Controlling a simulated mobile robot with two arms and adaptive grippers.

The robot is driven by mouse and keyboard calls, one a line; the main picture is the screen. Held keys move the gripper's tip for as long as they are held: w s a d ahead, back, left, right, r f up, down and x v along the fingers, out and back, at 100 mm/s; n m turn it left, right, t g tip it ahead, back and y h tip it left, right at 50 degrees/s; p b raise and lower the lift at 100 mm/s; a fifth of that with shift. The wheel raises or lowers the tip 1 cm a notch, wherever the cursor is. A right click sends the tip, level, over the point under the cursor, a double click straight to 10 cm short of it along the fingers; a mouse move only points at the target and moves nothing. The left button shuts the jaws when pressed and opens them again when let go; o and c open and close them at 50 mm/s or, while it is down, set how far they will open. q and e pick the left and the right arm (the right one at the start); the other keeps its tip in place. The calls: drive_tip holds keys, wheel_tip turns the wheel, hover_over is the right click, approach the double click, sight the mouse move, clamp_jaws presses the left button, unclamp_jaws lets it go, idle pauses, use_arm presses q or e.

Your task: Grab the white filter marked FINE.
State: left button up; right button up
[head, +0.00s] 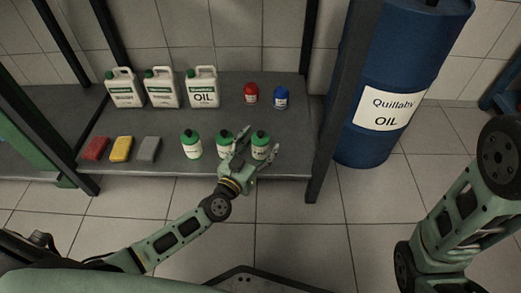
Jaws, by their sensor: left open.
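Three small white-and-green canisters with dark tops stand in a row near the shelf's front edge: a left one (191,144), a middle one (224,140) and a right one (261,144). Each has a pale label, too small to read, so I cannot tell which is marked FINE. My left gripper (258,147) is open at the right canister, with one finger on its left and one on its right. A finger partly hides the middle canister. I cannot tell whether the fingers touch the right one. My right arm shows at the right edge, its gripper out of view.
White oil jugs (202,87) stand at the back of the grey shelf (215,119), with a red bottle (251,93) and a blue bottle (281,97). Red, yellow and grey blocks (121,149) lie front left. A dark post (340,100) and blue barrel (400,75) stand right.

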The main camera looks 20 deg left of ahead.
use_arm(q)
drive_tip(key=shift+w, duration=0.35)
drive_tip(key=shift+c, duration=0.4)
drive_tip(key=shift+r, duration=0.1)
drive_tip(key=c, duration=1.3)
